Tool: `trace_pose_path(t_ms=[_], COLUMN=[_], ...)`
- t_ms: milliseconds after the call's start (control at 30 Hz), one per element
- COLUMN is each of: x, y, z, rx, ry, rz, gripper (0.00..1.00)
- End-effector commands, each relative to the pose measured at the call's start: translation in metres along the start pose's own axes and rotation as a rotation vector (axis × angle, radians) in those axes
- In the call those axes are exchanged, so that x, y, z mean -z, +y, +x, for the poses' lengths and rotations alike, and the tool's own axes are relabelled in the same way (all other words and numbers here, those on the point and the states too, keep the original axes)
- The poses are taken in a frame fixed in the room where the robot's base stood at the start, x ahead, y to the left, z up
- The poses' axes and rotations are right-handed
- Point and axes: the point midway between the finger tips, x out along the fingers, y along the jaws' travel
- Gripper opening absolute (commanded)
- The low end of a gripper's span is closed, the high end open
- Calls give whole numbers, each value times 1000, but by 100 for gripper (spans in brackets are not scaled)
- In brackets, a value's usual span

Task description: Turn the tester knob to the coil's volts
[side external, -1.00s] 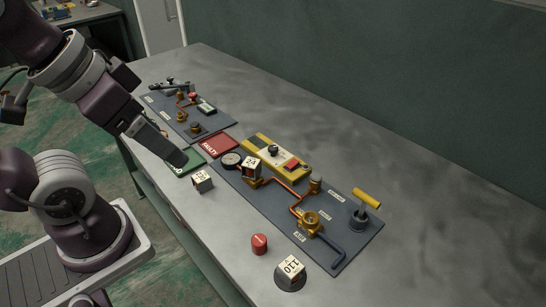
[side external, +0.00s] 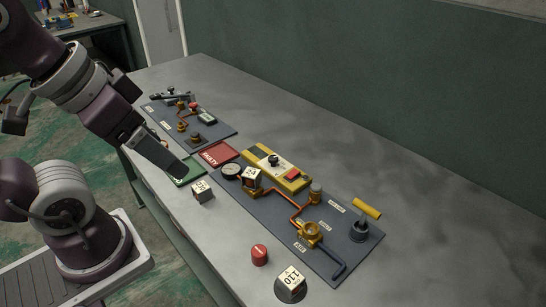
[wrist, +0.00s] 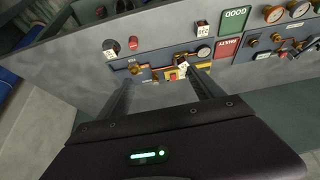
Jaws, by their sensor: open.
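The yellow tester (side external: 262,158) lies at the back edge of the near dark panel. It has a black knob (side external: 273,160) on a pale plate and a red button (side external: 292,174). The knob's setting is too small to read. A pale numbered coil cube (side external: 252,178) stands on the panel in front of the tester. Another coil cube (side external: 202,191) sits on the bare table, and one marked 120 (side external: 290,278) sits on a round dark pad. My gripper (side external: 184,174) is above the green tray, left of the tester. In the wrist view its fingers (wrist: 160,92) are apart and empty.
The green GOOD tray (wrist: 235,20) and red FAULTY tray (side external: 218,155) lie between the two panels. A gauge (side external: 232,171), copper pipes and a yellow-handled post (side external: 359,231) stand on the near panel. A red cap (side external: 260,255) sits in front. The table behind is clear.

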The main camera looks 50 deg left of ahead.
Motion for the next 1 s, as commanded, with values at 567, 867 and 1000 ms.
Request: trace_pose_path(t_ms=[567, 867, 1000], x=[200, 204, 192], y=[-66, -99, -99], z=[181, 294, 316], rx=[-41, -53, -55], ry=[-374, -489, -494], rz=[136, 214, 214], gripper=[48, 48, 48])
